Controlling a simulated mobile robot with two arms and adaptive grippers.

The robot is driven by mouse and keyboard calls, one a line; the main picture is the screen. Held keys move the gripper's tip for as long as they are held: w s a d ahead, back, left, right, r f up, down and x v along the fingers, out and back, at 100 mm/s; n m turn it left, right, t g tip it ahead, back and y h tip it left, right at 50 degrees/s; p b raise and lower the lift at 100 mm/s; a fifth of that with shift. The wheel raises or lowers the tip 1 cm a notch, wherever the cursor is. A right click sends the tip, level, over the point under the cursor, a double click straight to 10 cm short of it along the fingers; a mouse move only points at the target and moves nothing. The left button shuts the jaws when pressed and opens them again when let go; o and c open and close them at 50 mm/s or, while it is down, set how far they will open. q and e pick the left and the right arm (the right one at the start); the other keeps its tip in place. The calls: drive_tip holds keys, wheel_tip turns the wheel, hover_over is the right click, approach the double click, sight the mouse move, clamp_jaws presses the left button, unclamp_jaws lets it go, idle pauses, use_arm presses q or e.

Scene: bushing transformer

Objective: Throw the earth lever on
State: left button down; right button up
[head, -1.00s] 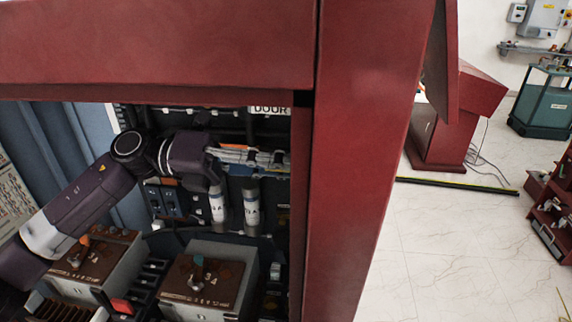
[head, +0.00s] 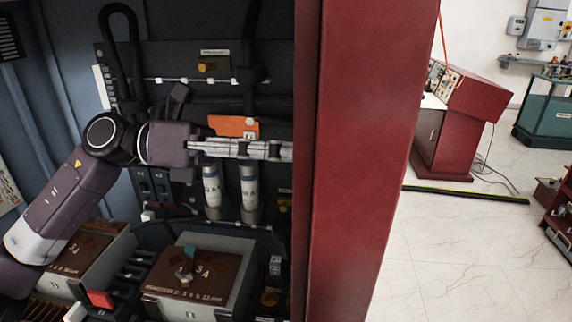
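My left arm reaches into the open cabinet from the left, and its gripper (head: 262,149) points right toward the red cabinet post. The fingers lie one behind the other from this side and their tips are at or behind the post, so I cannot tell whether they are open or hold something. An orange part (head: 233,126) shows just behind and above the gripper. No lever is clearly marked as the earth lever. A dark tilted bar (head: 180,97) stands above the gripper's wrist, but I cannot tell what it is. My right gripper is not in view.
The red post (head: 355,160) closes the cabinet's right side. Below my arm are two white cylinders (head: 212,190) and brown-topped boxes (head: 195,275). A red button block (head: 101,299) sits between the boxes. Outside right, pale floor is free before a red console (head: 440,145).

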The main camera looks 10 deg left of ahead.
use_arm(q)
drive_tip(key=shift+s+f+m+b, duration=0.15)
drive_tip(key=shift+f+m+b, duration=0.65)
drive_tip(key=shift+f+b, duration=0.4)
drive_tip(key=shift+r, duration=0.15)
drive_tip(key=c, duration=1.8)
unclamp_jaws()
drive_tip(key=shift+c, duration=0.2)
drive_tip(key=a, duration=1.2)
